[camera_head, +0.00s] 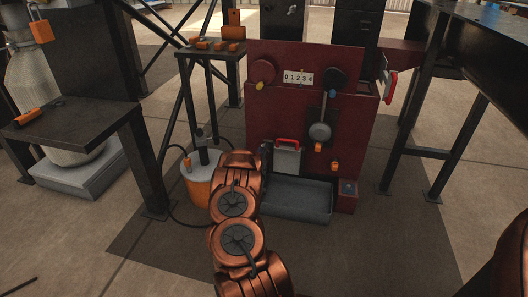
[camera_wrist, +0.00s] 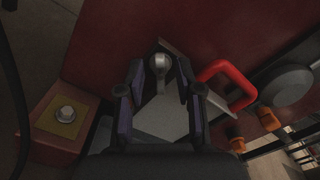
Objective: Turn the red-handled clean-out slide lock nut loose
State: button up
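The clean-out slide is a grey plate (camera_wrist: 165,118) with a red handle (camera_wrist: 230,84) on the right in the wrist view. It also shows low on the dark red press front in the head view (camera_head: 286,160), with its red handle (camera_head: 288,142) on top. A silver round-headed lock nut (camera_wrist: 160,63) sits at the plate's corner. My gripper (camera_wrist: 161,68) is open, with one finger on each side of the nut and visible gaps between. I cannot tell how deep the fingers reach. In the head view my arm hides most of the gripper.
A box with a nut on a yellow plate (camera_wrist: 66,114) stands left in the wrist view. A grey round part (camera_wrist: 286,86) and orange knobs (camera_wrist: 267,117) lie right. A grey tray (camera_head: 298,205) sits below the slide. An orange canister (camera_head: 198,185) stands left of my arm.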

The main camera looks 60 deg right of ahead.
jog(key=shift+w+d+f, duration=0.1)
jog(key=shift+w+d, duration=0.05)
jog(key=shift+d, duration=0.25)
